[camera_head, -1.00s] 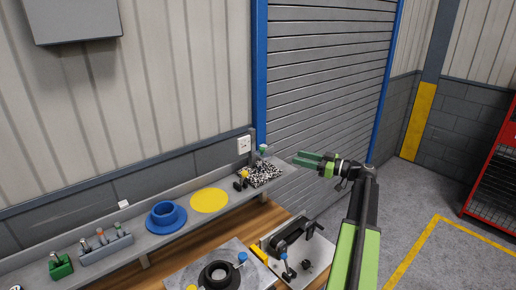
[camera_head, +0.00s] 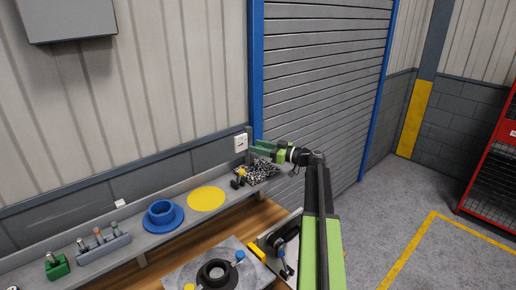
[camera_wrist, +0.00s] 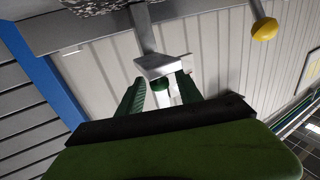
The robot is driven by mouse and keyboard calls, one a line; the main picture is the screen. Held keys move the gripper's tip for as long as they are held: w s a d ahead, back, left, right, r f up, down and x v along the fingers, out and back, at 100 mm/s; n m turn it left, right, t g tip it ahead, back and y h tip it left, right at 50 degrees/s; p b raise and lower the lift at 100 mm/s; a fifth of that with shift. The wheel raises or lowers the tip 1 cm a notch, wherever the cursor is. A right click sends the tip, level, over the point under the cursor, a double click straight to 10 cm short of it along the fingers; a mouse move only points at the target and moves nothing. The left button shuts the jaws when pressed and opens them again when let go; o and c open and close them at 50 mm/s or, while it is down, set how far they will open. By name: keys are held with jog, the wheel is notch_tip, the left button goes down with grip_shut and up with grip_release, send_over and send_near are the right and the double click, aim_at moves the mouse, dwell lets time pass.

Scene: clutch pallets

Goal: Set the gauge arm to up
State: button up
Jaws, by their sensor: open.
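My gripper (camera_head: 257,148) is open at the far right end of the shelf, above the speckled block (camera_head: 258,172). In the wrist view its two green fingers stand apart. A dark green knob (camera_wrist: 160,83) shows between them, in front of a pale grey block (camera_wrist: 158,65) on a grey post (camera_wrist: 144,32). This post looks like the gauge arm, but I cannot tell for sure; its knob is hidden by my gripper in the head view. I see no clear contact. A yellow-knobbed lever (camera_head: 241,174) stands beside the speckled block; its ball (camera_wrist: 265,29) is also in the wrist view.
The shelf also holds a yellow disc (camera_head: 206,199), a blue flanged ring (camera_head: 163,215), a grey rack of pegs (camera_head: 104,247) and a green block (camera_head: 57,267). A plate with a black ring (camera_head: 216,274) sits below.

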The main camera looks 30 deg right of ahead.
jog(key=shift+c, duration=0.4)
grip_shut()
dwell(0.9)
